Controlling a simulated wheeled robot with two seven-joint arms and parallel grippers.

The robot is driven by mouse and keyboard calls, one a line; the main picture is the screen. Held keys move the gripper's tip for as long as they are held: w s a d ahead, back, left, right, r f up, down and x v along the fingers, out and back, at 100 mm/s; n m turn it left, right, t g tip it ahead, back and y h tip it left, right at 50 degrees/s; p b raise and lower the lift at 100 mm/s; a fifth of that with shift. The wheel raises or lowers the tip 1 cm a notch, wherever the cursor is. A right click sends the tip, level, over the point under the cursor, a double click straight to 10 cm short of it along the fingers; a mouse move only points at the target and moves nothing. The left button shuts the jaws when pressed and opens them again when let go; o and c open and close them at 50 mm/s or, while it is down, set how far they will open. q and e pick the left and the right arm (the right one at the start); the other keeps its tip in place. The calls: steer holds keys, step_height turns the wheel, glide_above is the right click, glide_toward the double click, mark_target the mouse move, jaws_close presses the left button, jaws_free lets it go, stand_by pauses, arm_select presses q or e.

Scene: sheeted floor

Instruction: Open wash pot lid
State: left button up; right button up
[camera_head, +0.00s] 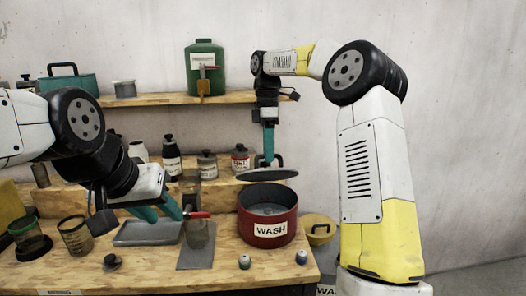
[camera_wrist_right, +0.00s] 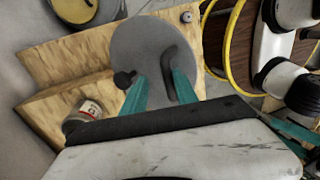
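The red wash pot (camera_head: 252,228) stands on the lower bench with its WASH label facing forward. Its top is uncovered and its grey inside shows. The round grey lid (camera_head: 262,175) hangs above the pot, apart from its rim. My right gripper (camera_head: 268,160) is on the lid's dark handle and holds the lid up. In the right wrist view the teal fingers (camera_wrist_right: 160,88) meet the handle over the grey lid (camera_wrist_right: 145,40); the exact contact is partly hidden. My left gripper (camera_head: 164,212) is empty, with its fingers apart, over the metal tray (camera_head: 145,239).
Cans and bottles (camera_head: 207,164) line the step behind. A green canister (camera_head: 205,66) stands on the shelf.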

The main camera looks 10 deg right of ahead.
steer(key=shift+r, duration=0.1)
step_height(320, 180, up, 8)
steer(key=w, duration=0.1)
steer(key=shift+w+f, duration=0.2)
steer(key=shift+w, duration=0.05)
stand_by(0.3)
